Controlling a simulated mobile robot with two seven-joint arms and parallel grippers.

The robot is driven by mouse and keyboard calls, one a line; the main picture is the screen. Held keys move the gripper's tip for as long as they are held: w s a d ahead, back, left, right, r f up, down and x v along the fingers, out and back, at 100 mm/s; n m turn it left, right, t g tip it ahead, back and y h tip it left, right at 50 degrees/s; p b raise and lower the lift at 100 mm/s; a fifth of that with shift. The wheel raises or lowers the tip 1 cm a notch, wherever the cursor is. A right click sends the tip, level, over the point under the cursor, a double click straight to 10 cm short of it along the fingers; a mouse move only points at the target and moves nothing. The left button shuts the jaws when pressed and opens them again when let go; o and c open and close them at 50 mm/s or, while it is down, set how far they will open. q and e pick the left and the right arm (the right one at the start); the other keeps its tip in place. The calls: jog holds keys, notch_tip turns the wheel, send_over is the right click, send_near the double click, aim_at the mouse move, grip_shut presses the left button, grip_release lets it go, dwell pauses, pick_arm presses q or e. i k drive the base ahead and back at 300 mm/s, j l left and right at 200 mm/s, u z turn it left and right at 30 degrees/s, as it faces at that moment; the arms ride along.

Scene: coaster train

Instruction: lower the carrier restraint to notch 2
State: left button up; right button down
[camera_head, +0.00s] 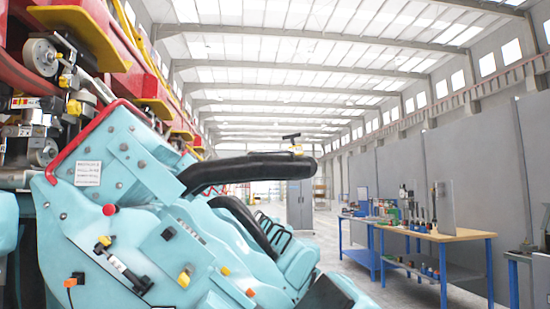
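The turquoise coaster carrier (140,155) fills the left and lower middle of the head view. A thick black padded restraint bar (250,169) juts out to the right from the carrier's upper part, raised and nearly level. A small black T-shaped handle (292,139) with a yellow part stands at the bar's far end. A second black curved bar (243,222) lies lower, over the seats. No notch marks can be read, so the restraint's notch cannot be told. Neither of my grippers is in view.
A red tube (90,130) edges the carrier, and a red button (109,210) sits on its side. Wheels and red-yellow track structure (75,40) rise at upper left. A workbench (435,236) with tools stands at right. The floor (375,285) between is clear.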

aim_at(256, 166)
jog(key=i+u, duration=0.2)
jog(key=i, duration=0.3)
jog(key=i+l+u, duration=0.2)
jog(key=i, duration=0.3)
